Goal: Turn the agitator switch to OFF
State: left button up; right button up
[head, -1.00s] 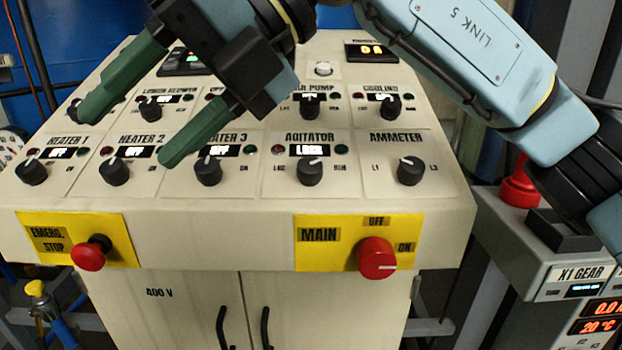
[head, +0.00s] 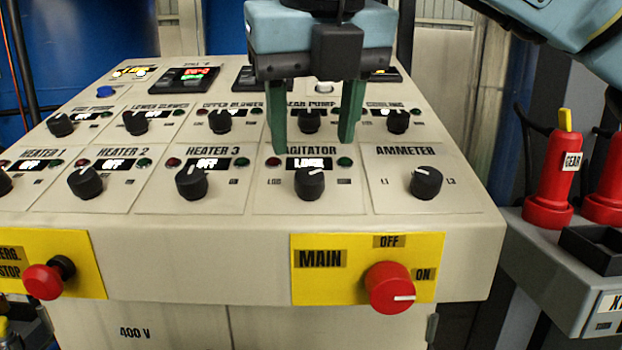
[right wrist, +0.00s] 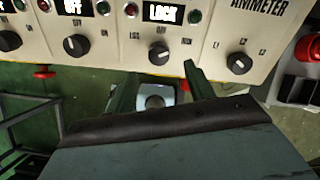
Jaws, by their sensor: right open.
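The agitator switch (head: 310,182) is a black round knob with a white pointer line on the sloped panel, under a display that reads LOCK. The knob also shows in the right wrist view (right wrist: 160,52), beyond the fingertips. My right gripper (head: 312,148) has green fingers pointing down and set wide apart, with nothing between them. In the head view its fingertips hang just above the agitator knob, around the LOCK display, apart from the knob. It also shows in the right wrist view (right wrist: 155,72). My left gripper is not in view.
The Heater 3 knob (head: 191,183) and the ammeter knob (head: 426,183) flank the agitator knob. The red main switch (head: 390,288) and the emergency stop button (head: 44,281) are on the front face. A red bottle-like item marked GEAR (head: 551,180) stands at right.

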aim_at(310, 176)
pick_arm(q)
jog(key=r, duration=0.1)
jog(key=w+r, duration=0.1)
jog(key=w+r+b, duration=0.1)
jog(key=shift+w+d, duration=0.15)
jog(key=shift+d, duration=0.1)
pick_arm(e)
jog(key=x, duration=0.6)
jog(key=shift+c, duration=0.2)
jog(key=c, duration=0.9)
